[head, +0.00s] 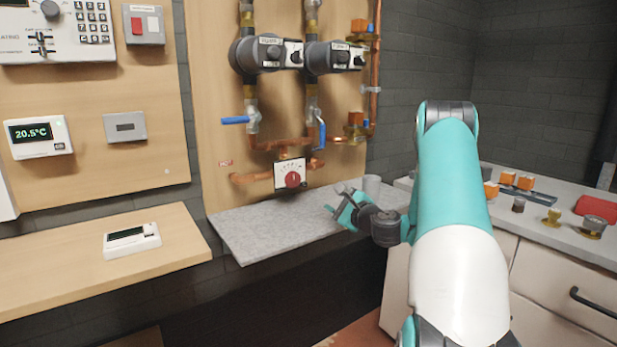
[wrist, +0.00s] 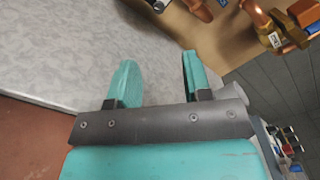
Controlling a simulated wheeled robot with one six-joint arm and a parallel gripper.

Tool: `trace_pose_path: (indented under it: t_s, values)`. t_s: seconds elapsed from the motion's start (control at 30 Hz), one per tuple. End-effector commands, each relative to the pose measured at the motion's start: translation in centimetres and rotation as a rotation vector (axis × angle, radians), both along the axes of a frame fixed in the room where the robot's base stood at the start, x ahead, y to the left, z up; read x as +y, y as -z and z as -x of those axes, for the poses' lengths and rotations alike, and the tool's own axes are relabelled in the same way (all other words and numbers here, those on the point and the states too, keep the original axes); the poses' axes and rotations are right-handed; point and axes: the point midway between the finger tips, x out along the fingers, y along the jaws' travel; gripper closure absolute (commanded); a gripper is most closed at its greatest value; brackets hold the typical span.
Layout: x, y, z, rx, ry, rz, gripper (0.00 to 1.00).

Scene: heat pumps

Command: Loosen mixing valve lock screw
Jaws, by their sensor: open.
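The mixing valve (head: 291,175) sits on the copper pipes at the bottom of the wooden board in the head view. It has a white scale plate and a round red knob (head: 292,180). The lock screw is too small to make out. My gripper (head: 338,205) is open and empty, to the right of the valve and a little lower, over the grey shelf. In the wrist view my gripper's two teal fingers (wrist: 158,75) stand apart with nothing between them. The valve's dial is not clearly visible in the wrist view.
The speckled grey shelf (head: 265,230) below the valve is bare except for a grey cup (head: 371,186) at its right end. Two blue-handled valves (head: 235,120) and two dark pumps (head: 270,53) are above. A counter (head: 560,235) with fittings stands at the right.

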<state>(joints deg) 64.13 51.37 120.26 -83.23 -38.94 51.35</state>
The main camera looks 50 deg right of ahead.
Motion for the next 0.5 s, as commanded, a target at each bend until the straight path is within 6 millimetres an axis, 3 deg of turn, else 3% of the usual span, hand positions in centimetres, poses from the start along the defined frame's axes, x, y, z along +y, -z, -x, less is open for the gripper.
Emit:
trace_pose_path:
  t_s: [0.03,0.23,0.5]
  values:
    - [-0.1,-0.8,-0.5,0.002,-0.002,-0.002,0.55]
    - [-0.4,-0.7,-2.6,0.001,-0.003,0.002,0.55]
    - [-1.8,-0.3,-8.8,0.0,-0.005,0.007,0.55]
